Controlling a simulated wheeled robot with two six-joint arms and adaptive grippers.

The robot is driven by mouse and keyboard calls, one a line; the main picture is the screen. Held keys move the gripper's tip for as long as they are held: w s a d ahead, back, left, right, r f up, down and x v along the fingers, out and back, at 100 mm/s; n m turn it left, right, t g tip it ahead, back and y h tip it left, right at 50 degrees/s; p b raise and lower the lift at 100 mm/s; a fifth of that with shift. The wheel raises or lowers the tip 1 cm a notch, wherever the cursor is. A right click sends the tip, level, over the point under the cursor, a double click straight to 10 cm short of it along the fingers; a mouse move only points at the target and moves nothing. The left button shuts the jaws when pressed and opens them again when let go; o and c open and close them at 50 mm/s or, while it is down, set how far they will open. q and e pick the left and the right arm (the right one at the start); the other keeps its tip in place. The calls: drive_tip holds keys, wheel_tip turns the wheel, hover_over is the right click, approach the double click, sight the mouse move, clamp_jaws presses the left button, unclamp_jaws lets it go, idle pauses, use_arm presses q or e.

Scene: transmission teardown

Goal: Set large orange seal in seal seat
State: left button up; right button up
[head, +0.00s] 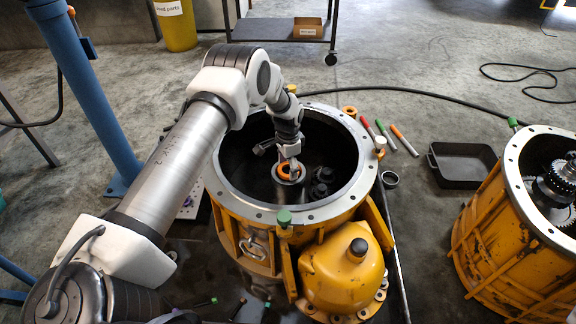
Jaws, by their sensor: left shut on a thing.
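The large orange seal (284,172) is inside the open yellow transmission housing (237,207), near the middle of its opening. My left gripper (289,160) reaches down into the housing and is shut on the seal's edge. A grey round seat (290,181) lies right under or around the seal. I cannot tell whether the seal rests in it or sits just above it. The gripper's fingertips are small and partly hidden by the wrist. My right gripper is not in view.
A second yellow housing with gears (500,235) stands at the right. A black tray (462,165) and several coloured markers (404,140) lie on the floor between. A blue post (95,95) stands at the left.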

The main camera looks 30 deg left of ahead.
use_arm(q)
drive_tip(key=o, duration=1.2)
wheel_tip(320, 180, up, 12)
